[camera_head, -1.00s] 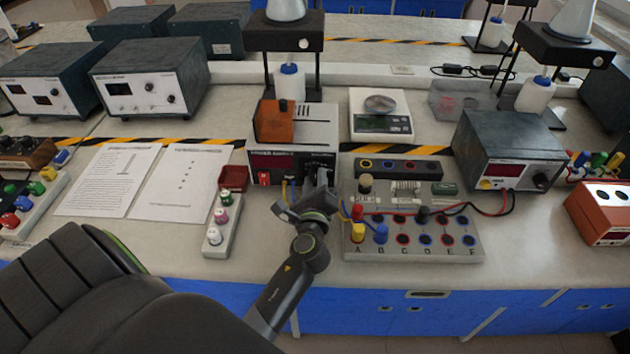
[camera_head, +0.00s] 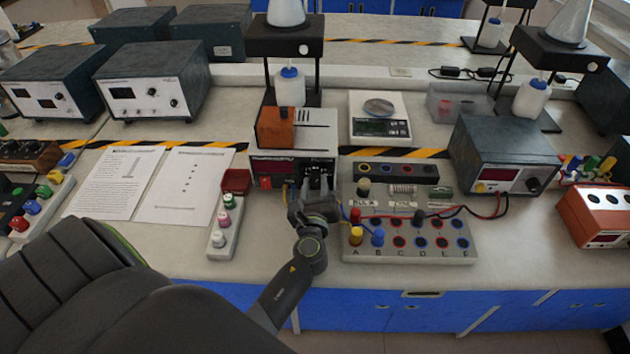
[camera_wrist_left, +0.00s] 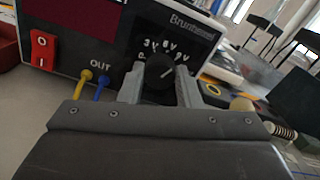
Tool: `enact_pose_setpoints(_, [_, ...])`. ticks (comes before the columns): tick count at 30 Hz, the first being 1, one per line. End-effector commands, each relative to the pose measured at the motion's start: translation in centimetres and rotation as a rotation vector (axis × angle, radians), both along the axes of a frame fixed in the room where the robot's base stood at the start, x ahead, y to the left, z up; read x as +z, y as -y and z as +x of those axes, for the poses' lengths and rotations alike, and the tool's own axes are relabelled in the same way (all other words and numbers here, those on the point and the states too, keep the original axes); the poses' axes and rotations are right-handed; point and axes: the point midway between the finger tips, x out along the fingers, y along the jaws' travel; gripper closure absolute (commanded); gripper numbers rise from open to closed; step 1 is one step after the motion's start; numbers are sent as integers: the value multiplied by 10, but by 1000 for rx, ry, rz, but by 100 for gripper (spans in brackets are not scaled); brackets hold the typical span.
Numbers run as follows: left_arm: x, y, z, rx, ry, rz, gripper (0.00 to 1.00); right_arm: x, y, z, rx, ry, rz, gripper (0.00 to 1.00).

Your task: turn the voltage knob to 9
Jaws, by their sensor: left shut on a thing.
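The voltage knob (camera_wrist_left: 159,70) is a round black knob on the dark front panel of the power supply (camera_head: 270,166), below a printed scale with 3V, 6V and 9V marks. A faint pale line on the knob seems to point up and right, toward the 9V side; its exact mark is hard to tell. My left gripper (camera_wrist_left: 161,84) has one finger on each side of the knob and is shut on it. In the head view, my left gripper (camera_head: 316,187) is in front of the panel and covers much of the knob. My right gripper is not in view.
A red switch (camera_wrist_left: 43,49) and yellow and blue plugs sit left of the knob. A terminal board (camera_head: 410,252) with wires stands close on the right. A small button box (camera_head: 222,238) and paper sheets (camera_head: 115,180) lie to the left.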

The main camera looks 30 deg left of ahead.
Motion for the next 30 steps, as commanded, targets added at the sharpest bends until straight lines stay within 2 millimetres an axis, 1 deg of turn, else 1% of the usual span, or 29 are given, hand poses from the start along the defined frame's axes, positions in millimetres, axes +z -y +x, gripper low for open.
enact_pose_setpoints(1, [3, 0, 0, 0, -18, 29, 92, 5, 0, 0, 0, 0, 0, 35])
enact_pose_setpoints(3, [3, 0, 0, 0, -41, 68, 92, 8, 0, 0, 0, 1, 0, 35])
enact_pose_setpoints(12, [2, 0, 1, -1, -108, 178, 92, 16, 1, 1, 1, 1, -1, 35])
enact_pose_setpoints(29, [1, 0, 1, 0, -123, 205, 92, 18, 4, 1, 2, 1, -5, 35])
enact_pose_setpoints(30, [1, 0, 1, 0, -123, 205, 66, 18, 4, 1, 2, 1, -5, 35])
